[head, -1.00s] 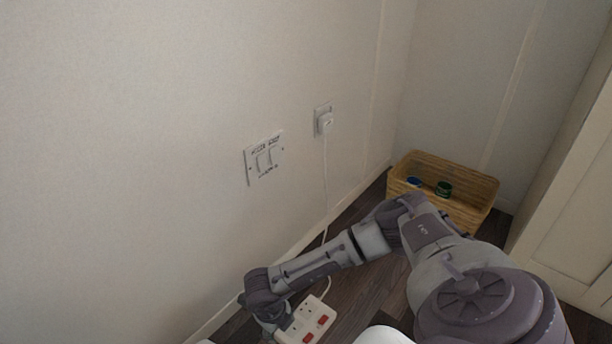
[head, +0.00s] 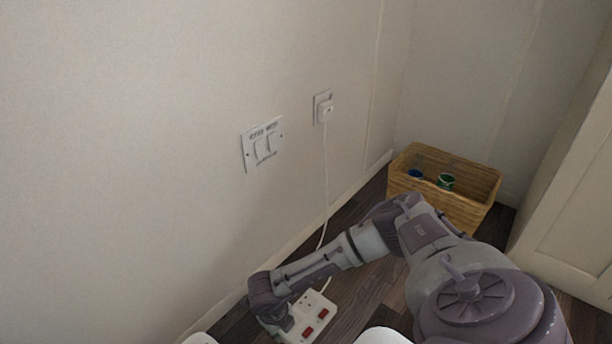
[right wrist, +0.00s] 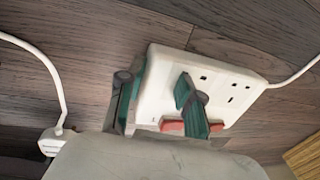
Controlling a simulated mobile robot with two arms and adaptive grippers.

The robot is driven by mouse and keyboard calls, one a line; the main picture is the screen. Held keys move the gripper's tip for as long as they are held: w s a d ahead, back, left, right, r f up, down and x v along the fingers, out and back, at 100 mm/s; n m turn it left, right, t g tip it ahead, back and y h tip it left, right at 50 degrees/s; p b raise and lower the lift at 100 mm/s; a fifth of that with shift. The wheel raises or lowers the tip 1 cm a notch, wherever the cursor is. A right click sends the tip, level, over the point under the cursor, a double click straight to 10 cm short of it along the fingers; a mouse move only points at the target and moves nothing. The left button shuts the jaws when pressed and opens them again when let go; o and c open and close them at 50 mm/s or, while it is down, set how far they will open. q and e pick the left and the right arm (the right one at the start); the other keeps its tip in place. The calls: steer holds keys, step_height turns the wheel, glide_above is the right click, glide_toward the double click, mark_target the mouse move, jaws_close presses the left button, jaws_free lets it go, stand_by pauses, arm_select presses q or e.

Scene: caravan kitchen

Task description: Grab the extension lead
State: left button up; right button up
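The extension lead is a white socket block (head: 313,310) with red switches, lying on the floor near the wall at the bottom of the head view. Its white cable (head: 325,190) runs up to a plug in the wall socket. My right gripper (head: 281,326) is at the block's left end. In the right wrist view, the block (right wrist: 225,85) lies under my open right gripper (right wrist: 161,80). One teal-padded finger is beside the block's left end, and the other is over its face. The fingers are apart; contact is unclear. My left gripper is not in view.
A wicker basket (head: 462,212) with a green and a blue item stands in the corner. A cream cabinet (head: 570,190) is at the right. A white switch plate (head: 262,146) is on the wall. In the wrist view, another white plug (right wrist: 52,141) on a cable is at the left.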

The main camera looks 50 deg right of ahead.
jaws_close()
steer(key=shift+r, duration=0.15)
